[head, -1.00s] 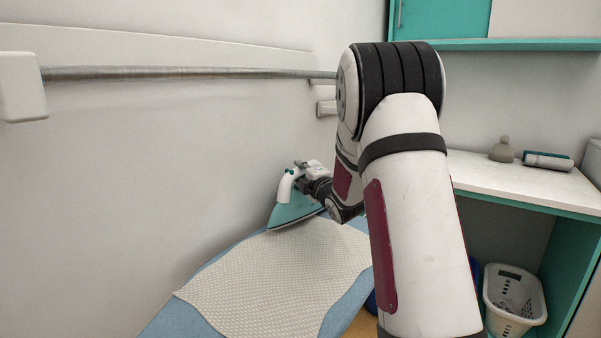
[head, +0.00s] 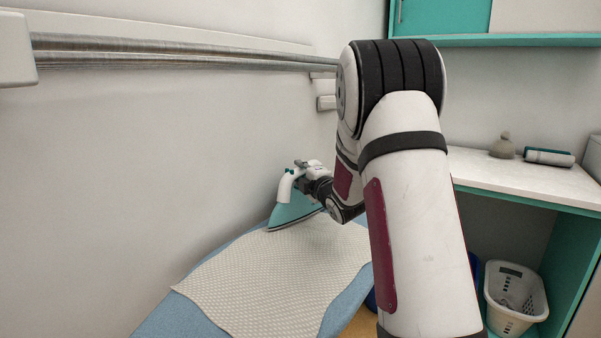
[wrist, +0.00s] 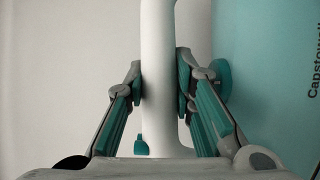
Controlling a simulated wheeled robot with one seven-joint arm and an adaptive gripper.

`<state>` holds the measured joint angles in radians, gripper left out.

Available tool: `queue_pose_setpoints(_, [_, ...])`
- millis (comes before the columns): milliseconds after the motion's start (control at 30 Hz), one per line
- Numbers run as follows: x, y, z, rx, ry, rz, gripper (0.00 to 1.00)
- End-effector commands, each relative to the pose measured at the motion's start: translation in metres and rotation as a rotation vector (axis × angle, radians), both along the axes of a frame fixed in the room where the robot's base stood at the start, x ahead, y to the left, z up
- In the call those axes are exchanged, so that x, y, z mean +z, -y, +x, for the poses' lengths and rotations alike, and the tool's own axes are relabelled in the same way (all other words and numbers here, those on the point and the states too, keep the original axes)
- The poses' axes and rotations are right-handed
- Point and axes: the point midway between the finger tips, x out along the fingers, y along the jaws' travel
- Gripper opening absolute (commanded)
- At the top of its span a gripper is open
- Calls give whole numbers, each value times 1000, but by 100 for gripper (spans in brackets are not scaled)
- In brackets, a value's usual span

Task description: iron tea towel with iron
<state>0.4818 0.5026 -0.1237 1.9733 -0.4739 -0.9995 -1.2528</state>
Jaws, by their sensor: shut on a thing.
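The iron (head: 292,208) has a teal body and a white handle. In the head view it is at the far end of the tea towel, its soleplate low at the cloth; I cannot tell whether it touches. My gripper (head: 300,177) is shut on the iron's white handle. In the wrist view both fingers of my gripper (wrist: 161,88) press the white handle (wrist: 157,60) from either side, with the teal body (wrist: 265,70) at the right. The tea towel (head: 270,280), cream and textured, lies spread on the blue ironing board (head: 170,318). My arm hides its right side.
A wall with a metal rail (head: 180,52) runs close along the board's left. At the right are a white counter (head: 530,178) with a beige object (head: 503,147) and a teal-and-white roll (head: 549,157), and a white laundry basket (head: 514,300) below.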

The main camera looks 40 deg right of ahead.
Motion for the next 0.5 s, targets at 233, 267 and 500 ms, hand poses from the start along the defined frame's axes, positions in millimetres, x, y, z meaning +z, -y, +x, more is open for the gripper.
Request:
queue_pose_setpoints(233, [-1, 0, 1, 1, 9, -4, 0])
queue_pose_setpoints(267, [-2, 0, 1, 1, 9, -4, 0])
queue_pose_setpoints(500, [-3, -3, 0, 1, 10, -3, 0])
